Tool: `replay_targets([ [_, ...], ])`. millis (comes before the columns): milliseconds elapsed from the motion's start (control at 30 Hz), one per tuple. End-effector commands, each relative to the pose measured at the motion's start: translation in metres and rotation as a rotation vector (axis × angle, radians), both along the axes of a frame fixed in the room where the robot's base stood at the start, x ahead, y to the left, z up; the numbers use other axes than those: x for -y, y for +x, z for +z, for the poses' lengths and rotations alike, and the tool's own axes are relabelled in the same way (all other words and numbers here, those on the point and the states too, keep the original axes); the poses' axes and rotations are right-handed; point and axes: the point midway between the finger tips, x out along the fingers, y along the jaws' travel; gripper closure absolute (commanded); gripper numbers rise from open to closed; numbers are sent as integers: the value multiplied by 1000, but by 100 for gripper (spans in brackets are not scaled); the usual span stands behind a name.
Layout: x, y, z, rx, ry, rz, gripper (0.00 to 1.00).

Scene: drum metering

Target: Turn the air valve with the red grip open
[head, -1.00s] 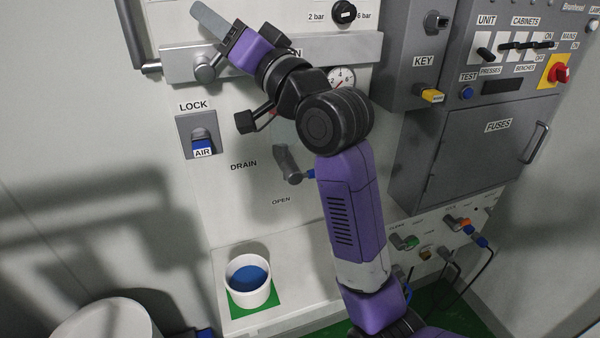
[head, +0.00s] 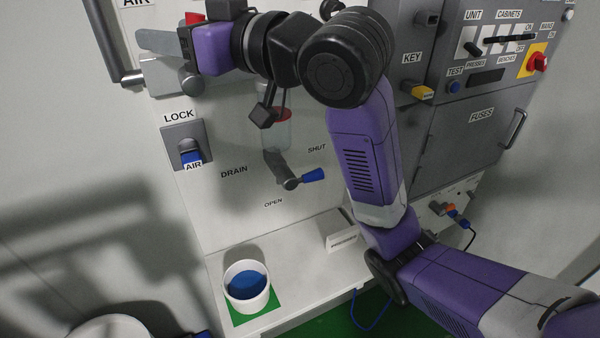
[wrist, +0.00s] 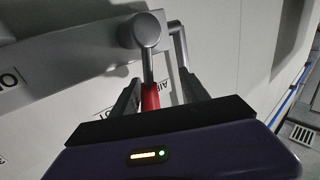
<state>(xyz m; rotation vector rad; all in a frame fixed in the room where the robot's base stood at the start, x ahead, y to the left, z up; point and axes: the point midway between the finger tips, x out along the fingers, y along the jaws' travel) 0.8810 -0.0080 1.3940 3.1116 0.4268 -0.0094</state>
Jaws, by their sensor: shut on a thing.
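The air valve shows in the wrist view as a round grey hub (wrist: 140,30) with a thin lever running from it to a red grip (wrist: 151,97). My gripper (wrist: 157,92) has one finger on each side of the red grip and is shut on it. In the head view my gripper (head: 158,42) is at the upper left in front of the grey bar, and a small red part (head: 193,18) shows just above it. The rest of the lever is hidden there by my gripper.
Below are a blue AIR lock (head: 190,155) and the drain lever with a blue grip (head: 313,175). A white cup with blue contents (head: 247,305) stands on the ledge. Grey cabinets (head: 455,150) are at right; a grey rail (head: 115,45) is at upper left.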

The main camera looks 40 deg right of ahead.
Motion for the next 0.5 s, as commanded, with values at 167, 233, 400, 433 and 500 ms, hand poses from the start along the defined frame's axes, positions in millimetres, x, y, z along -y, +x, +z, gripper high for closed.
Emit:
replay_targets([
  [167, 5, -25, 1, 9, 1, 4, 52],
  [233, 8, -36, 1, 9, 1, 5, 52],
  [400, 15, -66, 1, 12, -2, 5, 52],
  [433, 14, -64, 8, 33, 0, 9, 52],
  [500, 13, -64, 21, 90, 0, 12, 52],
])
